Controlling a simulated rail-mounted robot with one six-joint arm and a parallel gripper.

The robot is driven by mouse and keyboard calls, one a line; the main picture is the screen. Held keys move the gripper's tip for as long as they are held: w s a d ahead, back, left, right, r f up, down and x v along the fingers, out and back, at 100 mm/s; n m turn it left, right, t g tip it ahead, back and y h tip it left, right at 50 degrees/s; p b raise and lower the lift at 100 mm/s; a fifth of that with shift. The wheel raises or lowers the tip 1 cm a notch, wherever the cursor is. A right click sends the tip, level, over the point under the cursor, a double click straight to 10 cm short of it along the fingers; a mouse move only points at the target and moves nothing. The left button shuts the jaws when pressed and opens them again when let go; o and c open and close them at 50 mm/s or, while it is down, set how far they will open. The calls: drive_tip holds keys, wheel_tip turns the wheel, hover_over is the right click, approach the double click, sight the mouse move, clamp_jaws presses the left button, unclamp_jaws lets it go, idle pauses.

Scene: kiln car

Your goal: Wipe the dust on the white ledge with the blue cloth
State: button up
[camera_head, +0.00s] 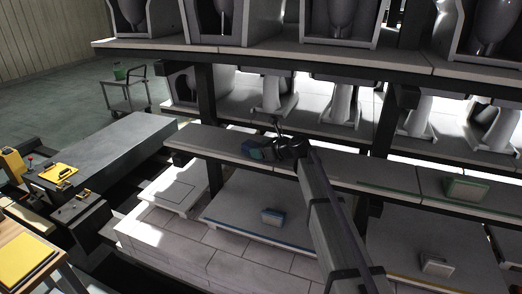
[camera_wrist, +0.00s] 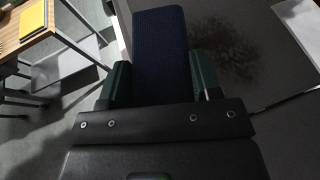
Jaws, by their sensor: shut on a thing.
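My gripper (camera_head: 272,148) is at the left part of the long pale ledge (camera_head: 340,173), the middle shelf of the rack. In the wrist view its two green fingers (camera_wrist: 161,80) are shut on the dark blue cloth (camera_wrist: 160,38), a ribbed, block-shaped pad. The cloth also shows in the head view as a small blue patch (camera_head: 254,147) at the ledge. I cannot tell whether it touches the surface. In the wrist view a dark speckled dust patch (camera_wrist: 238,62) lies on the grey ledge surface (camera_wrist: 285,85), just right of the cloth. The cloth and fingers may hide part of it.
Grey toilet-shaped pieces (camera_head: 270,95) stand on the shelf behind the ledge. A blue-edged block (camera_head: 271,216) lies on the lower deck. A grey bench (camera_head: 110,145) and a wooden table (camera_head: 25,255) stand at left.

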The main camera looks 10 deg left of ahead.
drive_tip(key=shift+f+b, duration=0.55)
idle(0.5)
drive_tip(key=shift+w, duration=0.1)
drive_tip(key=shift+w+d, duration=0.2)
drive_tip(key=shift+w, duration=0.5)
drive_tip(key=shift+w+d, duration=0.25)
drive_tip(key=shift+w, duration=0.5)
drive_tip(key=shift+w+d, duration=0.2)
drive_tip(key=shift+w, duration=0.5)
drive_tip(key=shift+w+d, duration=0.2)
drive_tip(key=shift+w, duration=0.55)
drive_tip(key=shift+w+d, duration=0.2)
drive_tip(key=shift+w, duration=0.55)
drive_tip(key=shift+w+d, duration=0.2)
drive_tip(key=shift+w, duration=0.55)
drive_tip(key=shift+w+d, duration=0.2)
drive_tip(key=shift+w, duration=0.55)
drive_tip(key=shift+w+d, duration=0.2)
drive_tip(key=shift+w, duration=0.6)
drive_tip(key=shift+w+d, duration=0.2)
drive_tip(key=shift+w, duration=0.55)
drive_tip(key=shift+s, duration=0.1)
